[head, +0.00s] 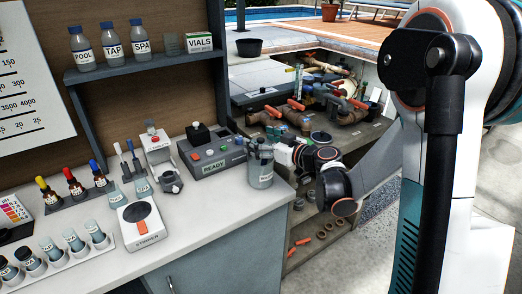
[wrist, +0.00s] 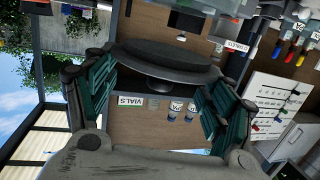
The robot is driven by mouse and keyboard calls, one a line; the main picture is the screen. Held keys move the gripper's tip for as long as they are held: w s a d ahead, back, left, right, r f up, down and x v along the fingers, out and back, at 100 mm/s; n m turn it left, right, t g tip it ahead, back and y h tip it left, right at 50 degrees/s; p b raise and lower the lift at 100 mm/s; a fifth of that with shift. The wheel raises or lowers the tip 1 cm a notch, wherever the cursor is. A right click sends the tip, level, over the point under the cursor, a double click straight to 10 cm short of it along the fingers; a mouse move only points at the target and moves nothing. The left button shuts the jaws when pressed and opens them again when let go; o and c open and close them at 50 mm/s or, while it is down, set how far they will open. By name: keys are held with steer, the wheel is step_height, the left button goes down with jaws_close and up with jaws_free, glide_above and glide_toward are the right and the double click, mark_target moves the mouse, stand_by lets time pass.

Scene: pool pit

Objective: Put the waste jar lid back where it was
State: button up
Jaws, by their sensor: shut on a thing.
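The waste jar (head: 262,174) is a clear, labelled jar at the right end of the white counter in the head view. The gripper is shut on this lid.
A grey device reading READY (head: 211,152) stands left of the jar. A stirrer (head: 141,226), dropper bottles (head: 75,184) and a vial rack (head: 62,258) are further left. A shelf with bottles (head: 112,44) is above. Right of the counter is a pit with pipes (head: 300,115).

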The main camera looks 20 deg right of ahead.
steer(key=shift+f+b, duration=0.3)
steer(key=shift+f, duration=1.05)
steer(key=shift+f+b, duration=0.5)
steer(key=shift+c, duration=0.2)
steer(key=shift+f, duration=0.15)
steer(key=o, duration=1.1)
steer(key=shift+c, duration=0.2)
